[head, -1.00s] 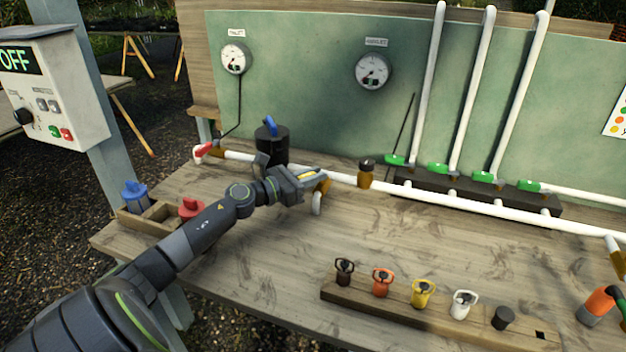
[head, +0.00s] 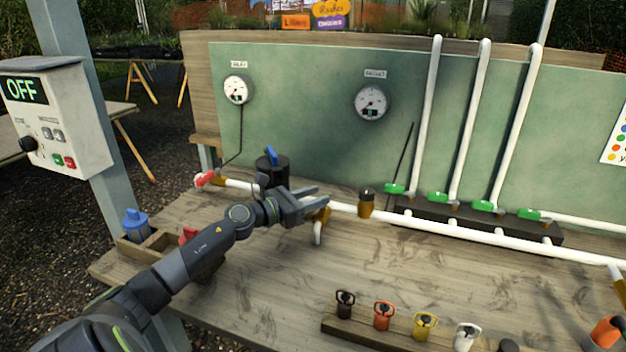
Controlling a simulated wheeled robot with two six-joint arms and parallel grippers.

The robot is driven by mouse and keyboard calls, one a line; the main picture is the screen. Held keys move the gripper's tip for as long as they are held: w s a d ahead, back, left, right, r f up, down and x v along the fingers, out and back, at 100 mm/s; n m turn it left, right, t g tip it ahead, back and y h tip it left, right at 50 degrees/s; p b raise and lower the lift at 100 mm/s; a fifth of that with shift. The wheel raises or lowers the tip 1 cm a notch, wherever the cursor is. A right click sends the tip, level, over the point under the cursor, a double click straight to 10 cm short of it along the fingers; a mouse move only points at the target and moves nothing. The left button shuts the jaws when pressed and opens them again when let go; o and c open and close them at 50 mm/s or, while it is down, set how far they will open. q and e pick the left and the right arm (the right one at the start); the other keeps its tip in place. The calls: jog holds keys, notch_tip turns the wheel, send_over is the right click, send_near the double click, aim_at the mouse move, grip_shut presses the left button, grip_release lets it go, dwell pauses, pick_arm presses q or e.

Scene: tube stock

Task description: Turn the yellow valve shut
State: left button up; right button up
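My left gripper (head: 320,196) is over the white pipe near the front of the green panel. Its two fingers are apart with a gap between them, and I see nothing held in the gap. Just below the fingertips is a brass-yellow valve body (head: 322,214) on the pipe, with a short white outlet bending down. The yellow handle of this valve does not show clearly; the gripper covers that area. I cannot tell whether the fingers touch the valve. My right gripper is not in view.
A dark canister with a blue handle (head: 271,158) stands behind my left arm. A red-handled valve (head: 205,179) is at the pipe's left end. Green-handled valves (head: 437,197) line the back right. A wooden rack of couplings (head: 345,328) is at the front. The middle tabletop is clear.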

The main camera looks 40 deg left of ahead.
pick_arm(q)
notch_tip(320, 180, up, 8)
jog(key=shift+f+p, duration=0.25)
jog(key=shift+p, duration=0.5)
